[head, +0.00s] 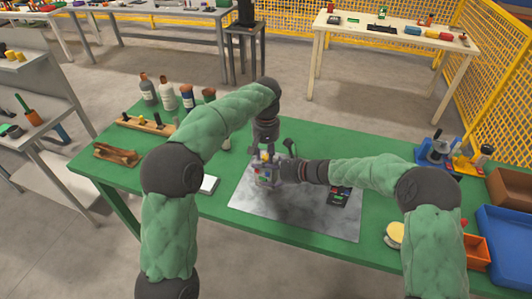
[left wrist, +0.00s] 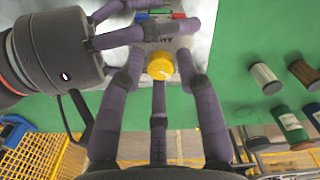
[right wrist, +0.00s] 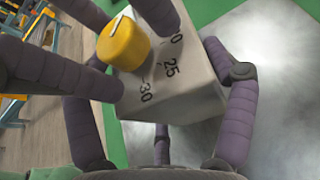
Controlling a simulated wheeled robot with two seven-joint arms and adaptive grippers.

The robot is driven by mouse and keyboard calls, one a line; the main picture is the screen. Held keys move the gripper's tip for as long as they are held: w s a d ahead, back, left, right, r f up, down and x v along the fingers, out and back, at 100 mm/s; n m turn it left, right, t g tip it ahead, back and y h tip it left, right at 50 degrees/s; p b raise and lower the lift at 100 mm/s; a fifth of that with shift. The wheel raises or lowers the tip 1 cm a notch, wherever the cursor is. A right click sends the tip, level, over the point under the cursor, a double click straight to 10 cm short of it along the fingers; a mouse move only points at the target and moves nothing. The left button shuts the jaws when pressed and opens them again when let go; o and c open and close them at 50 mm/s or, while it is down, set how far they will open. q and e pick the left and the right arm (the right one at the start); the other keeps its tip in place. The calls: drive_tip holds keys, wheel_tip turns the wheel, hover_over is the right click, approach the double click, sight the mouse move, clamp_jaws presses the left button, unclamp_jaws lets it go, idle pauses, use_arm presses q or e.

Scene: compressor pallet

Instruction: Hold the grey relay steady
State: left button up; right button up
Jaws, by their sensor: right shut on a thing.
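The grey relay (right wrist: 178,88) is a light box with printed numbers and a yellow knob (left wrist: 160,66). It is above or on the grey metal mat (head: 285,217); the head view does not show which clearly. My right gripper (head: 279,171) comes from the right and is shut on the relay, its fingers along the sides in the right wrist view (right wrist: 165,92). My left gripper (head: 265,146) comes down from above. In the left wrist view its fingers (left wrist: 159,60) are spread around the knob, with small gaps beside it. Fingers and arms hide much of the relay in the head view.
A dark device (head: 340,196) lies on the mat's right part. Bottles (head: 167,96), a wooden rack (head: 146,124) and a white pad (head: 209,185) stand left on the green table (head: 330,145). Orange (head: 478,252) and blue (head: 512,235) bins are at the right.

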use_arm(q)
clamp_jaws()
drive_tip(key=shift+m, duration=3)
unclamp_jaws()
